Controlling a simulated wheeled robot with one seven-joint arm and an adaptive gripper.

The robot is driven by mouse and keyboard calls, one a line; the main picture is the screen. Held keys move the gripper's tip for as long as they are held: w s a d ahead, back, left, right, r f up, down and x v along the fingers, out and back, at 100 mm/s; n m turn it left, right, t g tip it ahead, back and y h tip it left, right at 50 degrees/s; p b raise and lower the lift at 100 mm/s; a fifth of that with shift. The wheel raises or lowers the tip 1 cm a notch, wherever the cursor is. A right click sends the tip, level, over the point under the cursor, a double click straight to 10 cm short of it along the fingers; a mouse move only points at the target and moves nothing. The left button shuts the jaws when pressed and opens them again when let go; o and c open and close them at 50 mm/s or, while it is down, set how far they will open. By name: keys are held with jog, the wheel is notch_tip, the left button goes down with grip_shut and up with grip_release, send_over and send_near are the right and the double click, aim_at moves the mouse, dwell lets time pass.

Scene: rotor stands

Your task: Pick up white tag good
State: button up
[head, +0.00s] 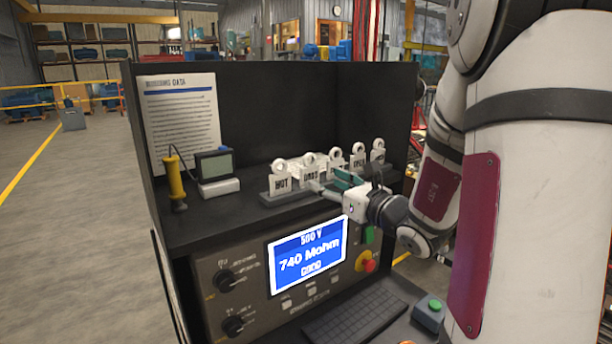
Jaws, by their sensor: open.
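Several white tags with ring tops stand in a row on a grey rack (290,198) on the dark shelf. The leftmost tag (281,184) and the second tag (310,172) face me, with dark lettering. The lettering is small; I cannot tell surely which tag reads good. The tags further right are partly hidden behind my gripper and one another. My gripper (328,183) is open, just in front of the rack near the second and middle tags. I see nothing held in it, and cannot tell whether a finger touches a tag.
A screen (308,257) below reads 500 V, 740 Mohm and a word like good. A yellow probe (175,178) and small meter (215,166) stand left of the rack. A printed sheet (181,115) hangs behind. Dark panels enclose the shelf's back and sides.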

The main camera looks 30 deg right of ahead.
aim_at(311, 174)
jog(key=shift+w+p, duration=0.55)
jog(key=shift+w, duration=3.45)
jog(key=shift+a, duration=0.1)
jog(key=c, duration=0.7)
